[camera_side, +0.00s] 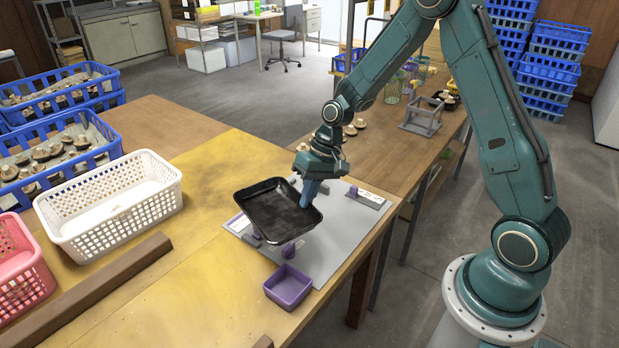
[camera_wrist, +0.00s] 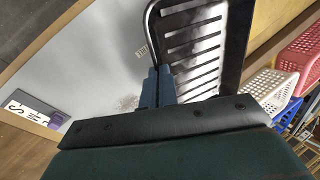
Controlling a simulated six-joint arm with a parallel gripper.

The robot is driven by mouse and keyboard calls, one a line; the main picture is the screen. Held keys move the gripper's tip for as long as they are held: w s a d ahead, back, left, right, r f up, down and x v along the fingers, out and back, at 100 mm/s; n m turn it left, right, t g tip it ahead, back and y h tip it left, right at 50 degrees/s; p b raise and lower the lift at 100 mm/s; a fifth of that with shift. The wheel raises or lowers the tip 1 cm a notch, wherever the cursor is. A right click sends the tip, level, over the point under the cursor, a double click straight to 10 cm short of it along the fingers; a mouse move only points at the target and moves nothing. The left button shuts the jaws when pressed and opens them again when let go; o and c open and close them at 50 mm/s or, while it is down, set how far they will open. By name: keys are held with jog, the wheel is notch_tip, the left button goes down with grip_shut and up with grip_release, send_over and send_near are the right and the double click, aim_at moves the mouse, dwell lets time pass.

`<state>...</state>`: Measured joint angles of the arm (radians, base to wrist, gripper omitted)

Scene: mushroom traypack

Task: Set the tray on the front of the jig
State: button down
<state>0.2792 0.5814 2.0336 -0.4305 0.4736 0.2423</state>
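The black tray (camera_side: 262,207) is in the air over the grey jig plate (camera_side: 340,242), left of its middle in the side view. My gripper (camera_side: 309,193) has its blue fingers shut on the tray's right rim. In the wrist view the fingers (camera_wrist: 158,87) pinch the rim of the tray (camera_wrist: 242,42), whose floor shows pale stripes. Purple posts stand on the jig, one (camera_side: 288,250) near the tray's front corner and one (camera_side: 353,191) at the back. A gap shows under the tray; whether it touches any post cannot be told.
A purple bin (camera_side: 288,288) stands at the plate's front edge. A white basket (camera_side: 122,184), a pink basket (camera_side: 18,252) and blue crates of mushrooms (camera_side: 70,135) stand at left. A wooden bar (camera_side: 100,278) crosses the table. A grey frame (camera_side: 422,118) stands on the back table.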

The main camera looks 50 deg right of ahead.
jog(key=w+d+r+m+t+h, duration=0.3)
jog(key=d+r+m, duration=0.4)
jog(key=m, duration=0.7)
jog(key=shift+w+r+h, duration=0.3)
jog(key=shift+w+h, duration=0.3)
jog(key=shift+w, duration=0.5)
notch_tip(320, 180, down, 16)
jog(key=shift+f, duration=0.15)
jog(key=shift+f, duration=0.1)
jog(key=shift+f, duration=1.8)
jog(key=shift+f, duration=0.1)
jog(key=c, duration=1.7)
grip_release()
